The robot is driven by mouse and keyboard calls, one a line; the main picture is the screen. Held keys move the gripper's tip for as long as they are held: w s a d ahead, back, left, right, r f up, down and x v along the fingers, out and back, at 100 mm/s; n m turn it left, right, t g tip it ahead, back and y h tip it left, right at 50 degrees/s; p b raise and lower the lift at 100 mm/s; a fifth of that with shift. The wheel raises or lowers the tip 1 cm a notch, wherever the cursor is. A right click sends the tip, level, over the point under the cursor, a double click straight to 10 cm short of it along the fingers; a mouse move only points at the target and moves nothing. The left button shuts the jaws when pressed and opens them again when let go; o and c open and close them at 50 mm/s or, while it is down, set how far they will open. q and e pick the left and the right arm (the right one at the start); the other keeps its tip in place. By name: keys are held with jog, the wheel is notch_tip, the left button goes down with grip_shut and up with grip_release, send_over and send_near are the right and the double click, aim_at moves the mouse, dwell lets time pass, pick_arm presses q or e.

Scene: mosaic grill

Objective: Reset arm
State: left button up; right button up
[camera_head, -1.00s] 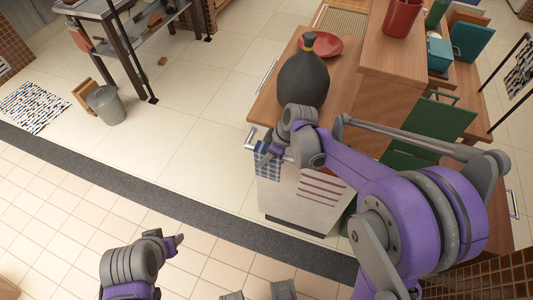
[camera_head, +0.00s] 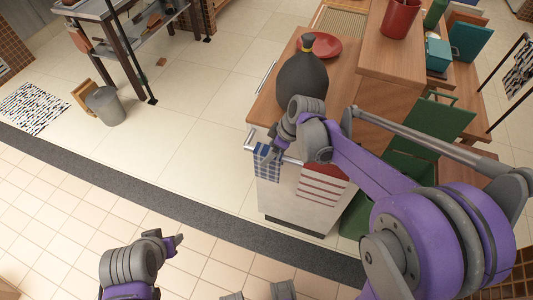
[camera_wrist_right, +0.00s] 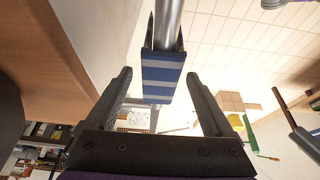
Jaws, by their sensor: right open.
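My right gripper (camera_head: 270,154) is at the front of the counter, close to the rail and the blue checked towel (camera_head: 267,167). In the right wrist view the gripper (camera_wrist_right: 158,75) has its two fingers spread apart with nothing held between them. The blue and white towel (camera_wrist_right: 162,78) hangs from the metal rail (camera_wrist_right: 167,25) beyond the fingertips. My left gripper (camera_head: 177,243) is low over the tiled floor, at the bottom left of the head view. Its fingers are small there, and I cannot tell their opening.
A dark vase-like jar (camera_head: 302,82) and a red plate (camera_head: 326,45) stand on the wooden counter (camera_head: 268,104) just beyond my right wrist. A red pot (camera_head: 402,18) stands on the higher block. A green chair (camera_head: 428,122) is at the right.

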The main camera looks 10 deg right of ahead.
jog(key=v, duration=0.7)
jog(key=shift+r, duration=0.1)
jog(key=s+d+f+m+t+h+p, duration=0.1)
jog(key=s+d+m+t+h+p, duration=0.1)
jog(key=s+m, duration=0.9)
jog(key=s+h, duration=0.1)
jog(key=s, duration=0.7)
jog(key=shift+f+t+h, duration=0.4)
